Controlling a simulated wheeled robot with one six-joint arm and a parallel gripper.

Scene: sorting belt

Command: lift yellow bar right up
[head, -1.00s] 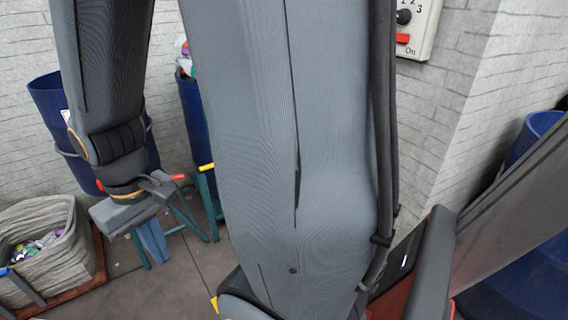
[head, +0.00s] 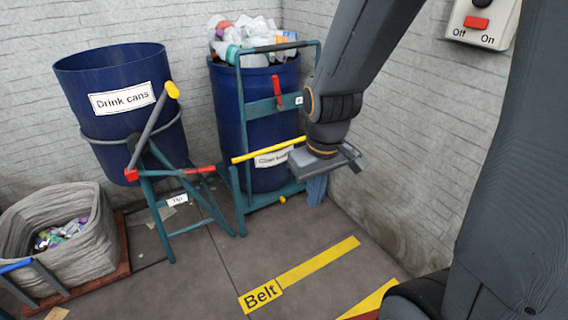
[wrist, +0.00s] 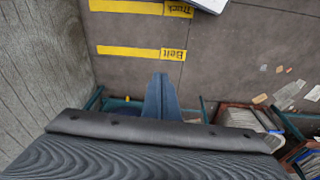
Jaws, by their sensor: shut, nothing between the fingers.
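The yellow bar (head: 268,150) runs across the teal frame (head: 240,195) in front of the right-hand blue drum (head: 230,115). It slopes slightly up to the right and partly overlaps a white label on the drum. My gripper (head: 316,190) points down just right of the bar's right end, apart from it as far as I can see. Its blue fingers are shut and empty. In the wrist view the shut fingers (wrist: 161,98) hang over the floor; the yellow bar cannot be made out there.
A tilted drum labelled "Drink cans" (head: 110,90) stands left, with a yellow-tipped lever (head: 152,118) and red-ended bar. A grey basket (head: 95,235) sits at far left. A wall switch (head: 480,22) is upper right. Floor around the yellow "Belt" marking (head: 300,275) is clear.

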